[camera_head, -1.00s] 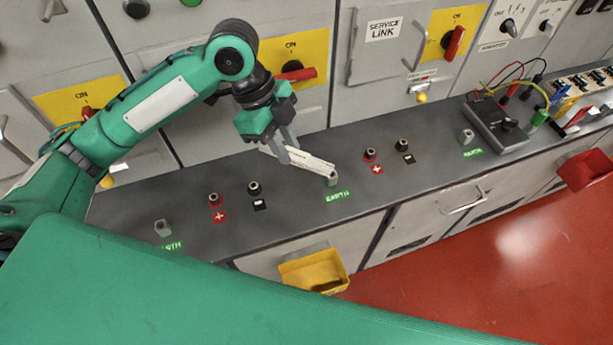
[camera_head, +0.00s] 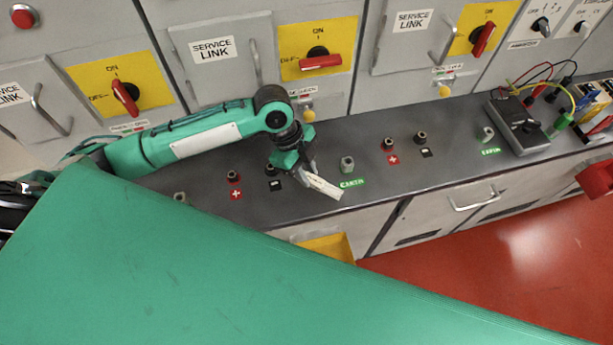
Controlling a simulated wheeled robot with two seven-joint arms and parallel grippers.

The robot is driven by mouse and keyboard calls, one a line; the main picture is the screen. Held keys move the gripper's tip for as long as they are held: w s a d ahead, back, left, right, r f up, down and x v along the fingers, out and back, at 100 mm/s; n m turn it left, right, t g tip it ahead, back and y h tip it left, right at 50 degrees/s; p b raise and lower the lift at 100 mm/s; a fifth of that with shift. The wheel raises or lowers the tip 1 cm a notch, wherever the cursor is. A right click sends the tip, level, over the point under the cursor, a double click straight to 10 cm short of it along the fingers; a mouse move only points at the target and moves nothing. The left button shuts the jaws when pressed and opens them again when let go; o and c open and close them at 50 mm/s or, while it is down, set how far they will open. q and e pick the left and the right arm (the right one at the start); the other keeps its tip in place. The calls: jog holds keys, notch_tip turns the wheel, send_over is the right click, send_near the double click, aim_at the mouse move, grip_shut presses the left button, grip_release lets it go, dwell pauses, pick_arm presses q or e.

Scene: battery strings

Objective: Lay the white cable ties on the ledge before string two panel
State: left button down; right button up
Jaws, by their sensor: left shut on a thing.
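My left gripper (camera_head: 302,176) reaches in from the left over the grey ledge (camera_head: 300,200). It is shut on the white cable ties (camera_head: 323,186), a pale flat bundle that points down and right towards the ledge's front edge. Whether the bundle touches the ledge I cannot tell. It lies just left of and in front of an earth stud (camera_head: 347,164) with a green label. Behind the ledge stand grey panels with service link doors and red rotary switches; no string numbers are readable. My right gripper is not in view.
Red and black terminals (camera_head: 388,145) stand up from the ledge on both sides of the bundle. A dark meter with leads (camera_head: 518,126) sits at the right. A yellow bin (camera_head: 328,246) hangs below the front edge, partly hidden by a green surface of mine.

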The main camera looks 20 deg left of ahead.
pick_arm(q)
jog(key=shift+f, duration=1.8)
jog(key=shift+f, duration=0.15)
jog(key=c, duration=1.2)
grip_release()
jog(key=shift+c, duration=0.2)
jog(key=p+v, duration=1.1)
jog(key=v, duration=0.1)
jog(key=shift+d+r, duration=0.1)
jog(key=shift+r, duration=0.2)
jog(key=shift+f, duration=0.15)
